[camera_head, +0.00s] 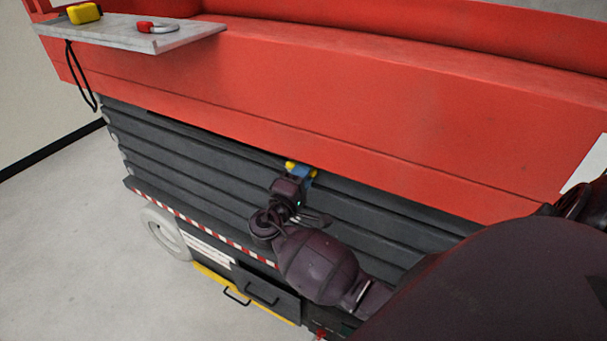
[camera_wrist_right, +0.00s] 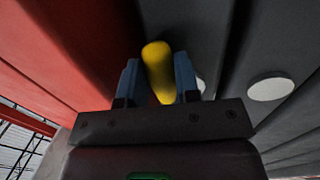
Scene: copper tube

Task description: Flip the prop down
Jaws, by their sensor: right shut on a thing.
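The prop shows as a yellow piece (camera_head: 291,167) just under the red upper body, against the dark folded side of the machine. My right gripper (camera_head: 304,174) is at it, its blue fingers next to the yellow. In the right wrist view the yellow prop (camera_wrist_right: 158,72) stands between the two blue fingers of the right gripper (camera_wrist_right: 158,82). The gripper is shut on it. Much of the prop is hidden by the gripper and wrist in the head view. My left gripper is not in view.
The red body (camera_head: 400,110) overhangs the dark slats (camera_head: 390,215). A grey shelf (camera_head: 110,35) at upper left holds a yellow object (camera_head: 84,13) and a red padlock-like item (camera_head: 153,27). A black cord (camera_head: 80,80) hangs below it. The floor (camera_head: 60,240) at left is clear.

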